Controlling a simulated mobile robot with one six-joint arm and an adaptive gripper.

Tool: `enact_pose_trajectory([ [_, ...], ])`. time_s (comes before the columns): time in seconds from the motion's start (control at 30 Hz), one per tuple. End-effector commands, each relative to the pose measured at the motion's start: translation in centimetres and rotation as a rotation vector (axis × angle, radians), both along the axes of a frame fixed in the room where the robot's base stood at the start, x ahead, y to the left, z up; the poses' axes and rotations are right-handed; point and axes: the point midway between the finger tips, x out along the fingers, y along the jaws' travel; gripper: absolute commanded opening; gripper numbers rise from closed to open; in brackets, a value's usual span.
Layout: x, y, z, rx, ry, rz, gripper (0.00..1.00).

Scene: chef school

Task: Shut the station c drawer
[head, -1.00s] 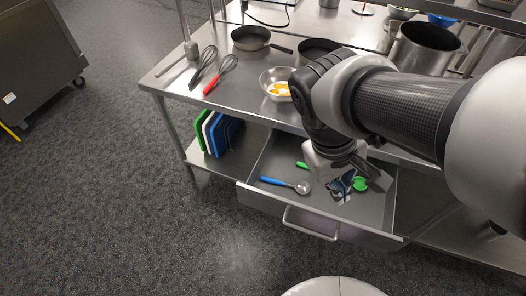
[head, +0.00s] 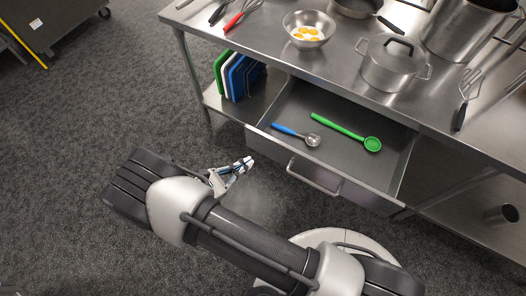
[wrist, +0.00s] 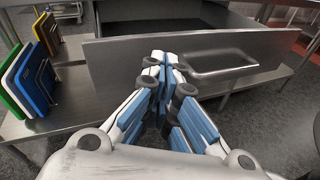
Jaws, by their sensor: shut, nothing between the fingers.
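The drawer (head: 262,139) under the steel table is pulled out, with its inside showing. A blue-handled scoop (head: 296,134) and a green ladle (head: 346,132) lie in it. Its bar handle (head: 314,177) is on the front panel. My gripper (head: 250,161) is shut and empty, in front of the drawer and left of the handle in the head view. In the wrist view my gripper (wrist: 165,60) points at the drawer front (wrist: 122,50), with the handle (wrist: 222,68) to its right. Whether the fingertips touch the panel I cannot tell.
Cutting boards (head: 238,76) stand on the lower shelf (head: 214,99) left of the drawer. A bowl of eggs (head: 309,30), a lidded pot (head: 394,62) and other cookware stand on the tabletop (head: 268,42).

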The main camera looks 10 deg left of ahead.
Motion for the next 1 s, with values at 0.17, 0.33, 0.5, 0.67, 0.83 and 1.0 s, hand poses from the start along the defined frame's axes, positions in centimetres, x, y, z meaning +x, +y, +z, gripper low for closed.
enact_pose_trajectory([
  [0.17, -3.2, 1.7, -6.3, -0.154, -0.036, 0.246, 0.0],
  [0.33, -4.6, 2.1, -8.8, -0.214, -0.058, 0.353, 0.0],
  [0.5, -3.8, 1.9, -9.1, -0.223, -0.062, 0.367, 0.0],
  [0.67, -1.2, 1.0, -9.1, -0.222, -0.06, 0.361, 0.0],
  [0.83, 2.3, -0.3, -9.2, -0.221, -0.06, 0.36, 0.0],
  [1.0, 5.5, -1.3, -9.2, -0.221, -0.061, 0.361, 0.0],
])
